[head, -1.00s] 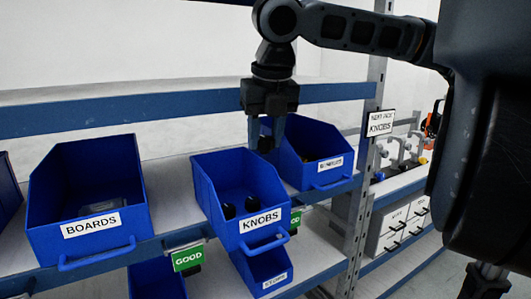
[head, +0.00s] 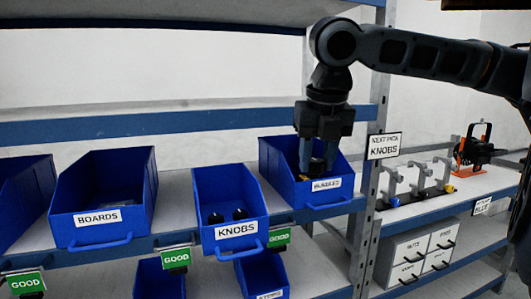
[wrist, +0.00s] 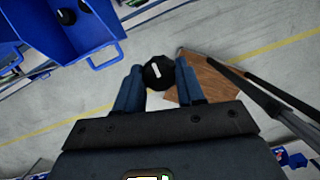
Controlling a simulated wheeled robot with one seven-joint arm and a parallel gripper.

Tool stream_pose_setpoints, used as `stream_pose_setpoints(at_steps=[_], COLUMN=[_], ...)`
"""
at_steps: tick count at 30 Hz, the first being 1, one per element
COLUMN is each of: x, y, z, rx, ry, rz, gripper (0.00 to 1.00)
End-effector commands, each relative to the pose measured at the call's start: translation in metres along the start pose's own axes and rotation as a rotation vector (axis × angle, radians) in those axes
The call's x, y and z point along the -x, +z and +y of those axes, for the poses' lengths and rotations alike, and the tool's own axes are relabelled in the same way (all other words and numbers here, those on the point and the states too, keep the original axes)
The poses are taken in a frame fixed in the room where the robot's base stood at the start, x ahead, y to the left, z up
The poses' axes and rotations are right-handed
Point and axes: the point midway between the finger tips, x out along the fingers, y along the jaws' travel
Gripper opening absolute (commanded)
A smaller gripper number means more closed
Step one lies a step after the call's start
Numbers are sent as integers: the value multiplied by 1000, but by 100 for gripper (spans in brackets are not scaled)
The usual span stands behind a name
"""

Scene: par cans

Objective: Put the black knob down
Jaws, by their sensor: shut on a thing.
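My gripper (head: 318,168) points down in front of the shelf, shut on a black knob (wrist: 158,72) with a white mark on top. In the head view it overlaps the right blue bin (head: 280,172); in the wrist view floor shows under the held knob. The blue KNOBS bin (head: 235,246) is to the left of my gripper and holds black knobs (head: 240,214). One of these also shows in the wrist view (wrist: 67,16), at upper left, apart from my fingers.
A BOARDS bin (head: 100,241) stands further left. A shelf post (head: 372,225) carries a NEXT PICK KNOBS sign (head: 384,146). Right of it, a bench holds a row of grey holders (head: 418,178) and an orange-and-black device (head: 473,152). A brown sheet (wrist: 215,80) lies on the floor.

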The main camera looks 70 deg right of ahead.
Motion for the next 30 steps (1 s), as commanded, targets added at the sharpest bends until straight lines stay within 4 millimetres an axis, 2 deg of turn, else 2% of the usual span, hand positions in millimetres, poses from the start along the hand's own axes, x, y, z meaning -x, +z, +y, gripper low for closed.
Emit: stream_pose_setpoints(at_steps=[11,17,20,23,30], x=[-35,-68,-93,-128,-225], y=[-23,-45,-61,-84,-148], z=[23,42,58,78,135], rx=[-118,-231,-317,-436,-795], ry=[-33,-64,-89,-124,-227], rz=[2,4,7,9,9], gripper=[9,9,9,9,9])
